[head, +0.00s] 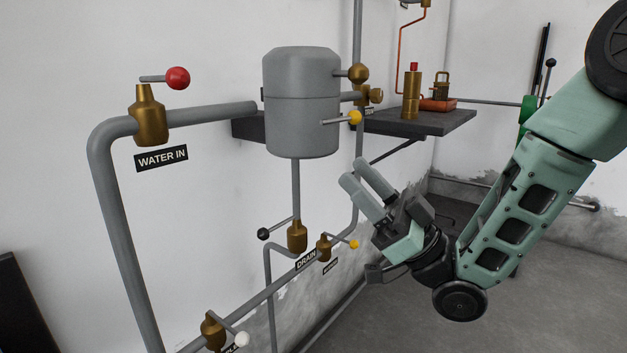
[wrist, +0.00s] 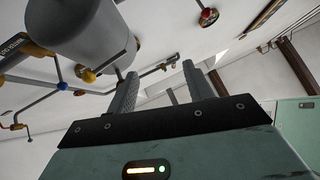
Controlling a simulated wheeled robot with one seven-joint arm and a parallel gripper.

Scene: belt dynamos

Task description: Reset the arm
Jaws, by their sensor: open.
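My gripper (head: 357,181) is in the middle right of the head view, at the end of my green arm. Its two grey fingers are apart, with nothing visible between them, and they point up and left. It is below and to the right of the grey tank (head: 301,103), apart from it. In the wrist view my gripper (wrist: 160,82) shows its two fingers spread, with a gap between them. The tank also shows in the wrist view (wrist: 85,35), beyond the left finger.
A red-knobbed water-in valve (head: 150,115) sits on the left pipe. Drain valve (head: 297,236) and a yellow-knobbed valve (head: 324,248) lie left of my gripper. A dark shelf (head: 430,122) with brass parts juts out above it. Open floor (head: 400,320) lies below.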

